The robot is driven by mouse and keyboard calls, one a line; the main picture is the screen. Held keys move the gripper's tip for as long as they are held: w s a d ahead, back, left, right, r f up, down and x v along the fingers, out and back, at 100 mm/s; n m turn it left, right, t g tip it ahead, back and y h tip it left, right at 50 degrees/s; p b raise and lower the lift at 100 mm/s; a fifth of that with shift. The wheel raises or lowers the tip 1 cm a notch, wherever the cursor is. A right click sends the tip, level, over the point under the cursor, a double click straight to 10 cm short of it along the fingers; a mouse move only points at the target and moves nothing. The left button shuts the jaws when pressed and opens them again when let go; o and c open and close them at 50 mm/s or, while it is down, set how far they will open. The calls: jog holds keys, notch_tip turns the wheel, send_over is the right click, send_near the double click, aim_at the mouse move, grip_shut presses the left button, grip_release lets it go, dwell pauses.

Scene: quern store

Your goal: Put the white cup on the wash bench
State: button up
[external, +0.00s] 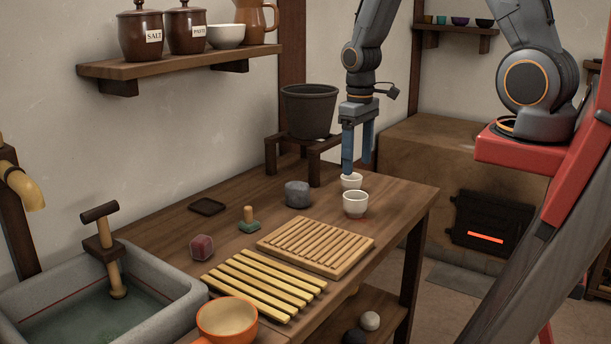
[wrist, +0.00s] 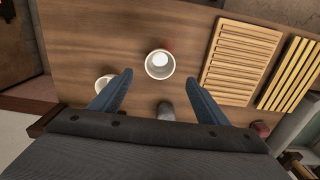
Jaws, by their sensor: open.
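Two small white cups stand upright on the wooden bench (external: 405,196). The nearer white cup (external: 355,205) is close to the bench's right edge; in the wrist view this cup (wrist: 149,70) lies ahead, between the lines of the fingers. The other white cup (external: 350,179) is just behind it; in the wrist view that cup (wrist: 101,82) is partly hidden by the left finger. My gripper (external: 357,169) points down above the cups, with its blue fingers apart and nothing between them. I cannot tell how high its tips are above the rims.
Two slatted racks, one brown (external: 316,245) and one yellow (external: 262,287), lie left of the cups. A grey stone (external: 298,194), a dark red block (external: 202,247) and a green-based peg (external: 248,222) stand nearby. A stone sink (external: 180,300) and orange bowl (external: 227,321) are at front left.

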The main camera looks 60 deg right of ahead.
jog(key=s+a+r+t, duration=0.1)
jog(key=s+a+r, duration=0.6)
jog(key=a+r, duration=0.2)
jog(key=shift+w+f, duration=0.1)
